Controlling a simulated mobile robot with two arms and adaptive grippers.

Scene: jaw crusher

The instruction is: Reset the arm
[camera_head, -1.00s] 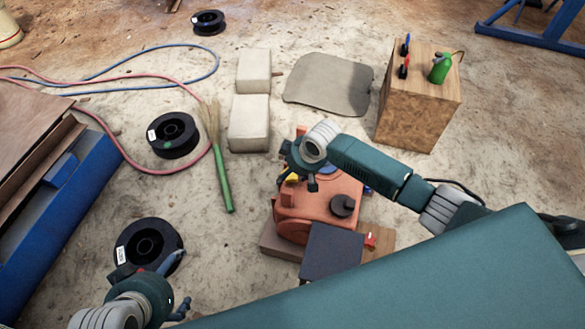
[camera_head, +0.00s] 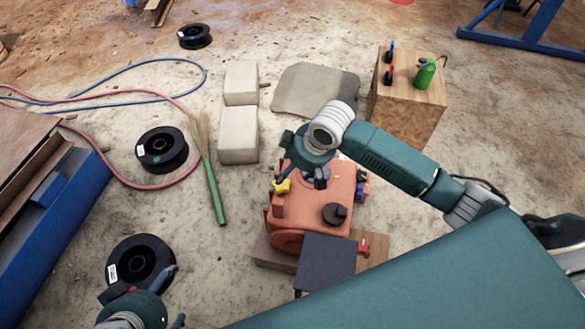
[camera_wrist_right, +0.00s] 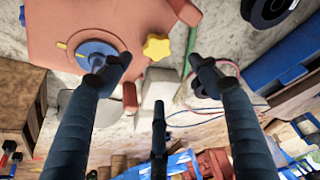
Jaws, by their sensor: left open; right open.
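The orange jaw crusher (camera_head: 312,205) stands on a wooden base in the middle of the head view. It has a yellow star knob (camera_head: 282,186), which also shows in the right wrist view (camera_wrist_right: 156,46), beside a blue dial (camera_wrist_right: 97,56) with a yellow mark. My right gripper (camera_wrist_right: 162,72) is open, with nothing between its fingers. In the head view my right wrist is over the crusher's far end and hides part of it. My left gripper (camera_head: 172,298) is open near the lower left edge, in front of a black spool (camera_head: 140,262), partly cut off.
A green-handled broom (camera_head: 214,190), pale blocks (camera_head: 238,135) and another black spool (camera_head: 162,150) lie left of the crusher. A wooden box (camera_head: 405,110) with a green bottle stands behind right. A blue-framed bench (camera_head: 55,225) is at left. Hoses cross the floor.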

